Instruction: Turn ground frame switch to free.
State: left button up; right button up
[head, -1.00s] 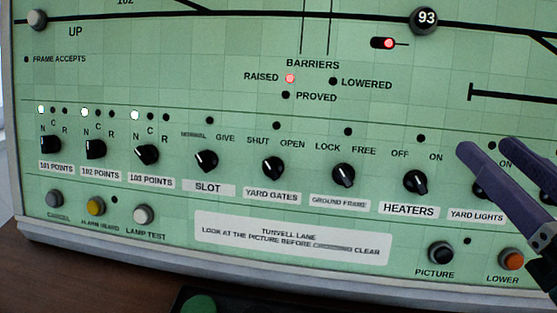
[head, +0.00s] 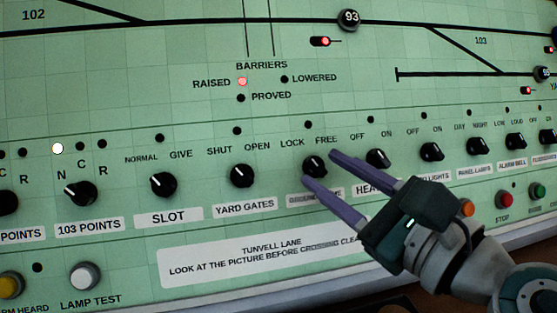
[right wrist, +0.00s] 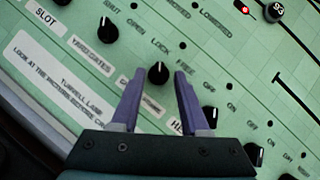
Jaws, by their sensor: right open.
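The ground frame switch (head: 315,165) is a black rotary knob on the green panel, under the words LOCK and FREE. Its white mark seems to point toward LOCK. My right gripper (head: 318,168) is open, its two purple fingers on either side of this knob. In the right wrist view the knob (right wrist: 158,74) shows between the fingertips, with a gap on each side; whether the tips reach its depth I cannot tell. The fingers partly cover the ground frame label. My left gripper is not in view.
The yard gates knob (head: 241,176) is to the left and the heaters knob (head: 378,159) is close to the right, near the upper finger. A white notice plate (head: 270,250) lies below. The barriers' RAISED lamp (head: 242,81) glows red.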

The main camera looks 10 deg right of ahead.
jog(key=shift+w+a, duration=0.15)
jog(key=shift+w, duration=0.1)
grip_shut()
dwell(0.5)
